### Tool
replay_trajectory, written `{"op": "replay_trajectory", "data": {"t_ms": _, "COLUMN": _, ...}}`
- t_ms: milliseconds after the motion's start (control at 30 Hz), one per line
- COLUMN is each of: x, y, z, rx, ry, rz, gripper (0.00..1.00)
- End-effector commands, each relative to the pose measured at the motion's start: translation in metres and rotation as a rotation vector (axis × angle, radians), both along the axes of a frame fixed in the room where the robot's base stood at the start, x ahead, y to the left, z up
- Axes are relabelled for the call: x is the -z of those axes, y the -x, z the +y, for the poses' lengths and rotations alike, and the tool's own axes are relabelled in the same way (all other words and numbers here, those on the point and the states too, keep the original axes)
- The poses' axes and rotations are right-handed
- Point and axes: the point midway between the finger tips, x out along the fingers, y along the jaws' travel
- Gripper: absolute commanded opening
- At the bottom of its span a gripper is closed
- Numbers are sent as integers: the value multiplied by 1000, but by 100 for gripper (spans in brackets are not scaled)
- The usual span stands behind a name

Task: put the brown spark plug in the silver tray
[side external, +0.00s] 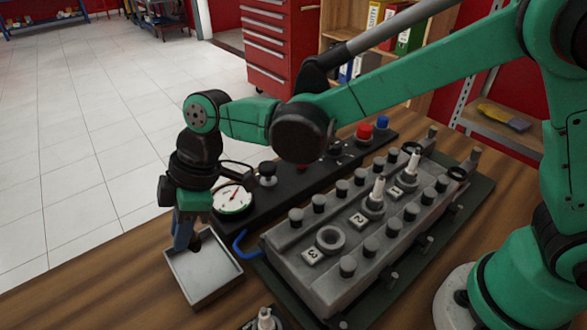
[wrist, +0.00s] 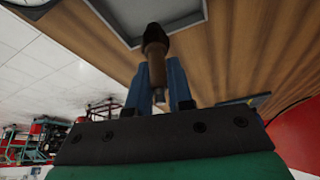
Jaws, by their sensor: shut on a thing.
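My gripper (side external: 184,238) is over the left back edge of the silver tray (side external: 206,298) in the side external view. In the wrist view its two blue fingers (wrist: 160,88) are shut on the brown spark plug (wrist: 154,48), whose dark end points away from the palm toward the tray. The silver tray's rim (wrist: 133,42) shows at the top of the wrist view, behind the plug. In the side external view the plug is a small dark shape, mostly hidden by the fingers. I cannot tell whether it touches the tray floor.
The grey engine block (side external: 300,262) stands right of the tray, with white plugs (side external: 377,190) at positions 1 and 2 and an open hole (side external: 329,240) at 3. A gauge (side external: 233,201) is behind the tray. Another white-topped plug (side external: 265,318) stands at the front edge.

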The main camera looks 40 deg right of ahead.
Motion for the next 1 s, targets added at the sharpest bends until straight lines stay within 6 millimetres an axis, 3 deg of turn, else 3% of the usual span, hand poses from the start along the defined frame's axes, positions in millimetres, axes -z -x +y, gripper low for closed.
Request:
{"op": "replay_trajectory", "data": {"t_ms": 400, "x": 46, "y": 0, "z": 0, "rx": 0, "ry": 0, "rz": 0, "gripper": 0}}
{"op": "replay_trajectory", "data": {"t_ms": 767, "x": 50, "y": 0, "z": 0, "rx": 0, "ry": 0, "rz": 0, "gripper": 0}}
{"op": "replay_trajectory", "data": {"t_ms": 800, "x": 51, "y": 0, "z": 0, "rx": 0, "ry": 0, "rz": 0, "gripper": 19}}
{"op": "replay_trajectory", "data": {"t_ms": 900, "x": 50, "y": 0, "z": 0, "rx": 0, "ry": 0, "rz": 0, "gripper": 48}}
{"op": "replay_trajectory", "data": {"t_ms": 1000, "x": 50, "y": 0, "z": 0, "rx": 0, "ry": 0, "rz": 0, "gripper": 48}}
